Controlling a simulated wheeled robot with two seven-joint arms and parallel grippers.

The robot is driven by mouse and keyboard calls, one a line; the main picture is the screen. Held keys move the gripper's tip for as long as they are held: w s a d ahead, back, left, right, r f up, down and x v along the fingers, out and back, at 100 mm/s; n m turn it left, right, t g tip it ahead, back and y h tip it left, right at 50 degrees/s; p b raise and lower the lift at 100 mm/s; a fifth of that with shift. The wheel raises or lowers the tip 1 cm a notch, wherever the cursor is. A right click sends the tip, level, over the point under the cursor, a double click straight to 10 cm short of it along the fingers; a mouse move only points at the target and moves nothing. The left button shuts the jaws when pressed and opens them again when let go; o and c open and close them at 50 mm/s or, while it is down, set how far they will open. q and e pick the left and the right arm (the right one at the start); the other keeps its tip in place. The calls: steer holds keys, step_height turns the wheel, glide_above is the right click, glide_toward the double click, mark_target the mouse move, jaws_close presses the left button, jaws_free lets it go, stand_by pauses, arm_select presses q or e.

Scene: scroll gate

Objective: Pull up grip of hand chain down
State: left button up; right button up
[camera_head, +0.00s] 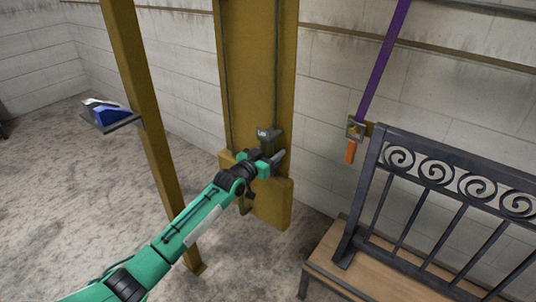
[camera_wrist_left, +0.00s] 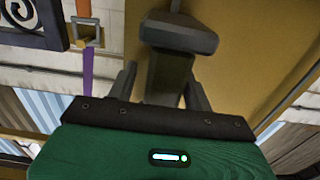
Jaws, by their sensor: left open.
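The up grip (camera_head: 266,133) of the hand chain is a dark grey block with a small pale label in front of the yellow post. A thin dark chain line (camera_head: 274,70) runs above it. My left gripper (camera_head: 270,156) is at the grip, just under its labelled head. In the left wrist view the grip's wide head (camera_wrist_left: 180,34) and narrower stem show, with the stem between the open fingers of my left gripper (camera_wrist_left: 162,80). I cannot tell whether the fingers touch it. My right gripper is not in view.
The yellow post (camera_head: 250,60) stands behind the grip. A slimmer yellow post (camera_head: 145,110) is left of it. A metal-backed bench (camera_head: 440,185) stands at right, near a purple strap (camera_head: 385,60) with an orange handle (camera_head: 350,152). A blue object (camera_head: 110,115) is at left.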

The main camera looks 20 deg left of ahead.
arm_select(q)
steer(key=v, duration=1.3)
steer(key=shift+s, duration=0.35)
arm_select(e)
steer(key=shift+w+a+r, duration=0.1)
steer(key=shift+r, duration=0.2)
arm_select(q)
steer(key=shift+a, duration=0.1)
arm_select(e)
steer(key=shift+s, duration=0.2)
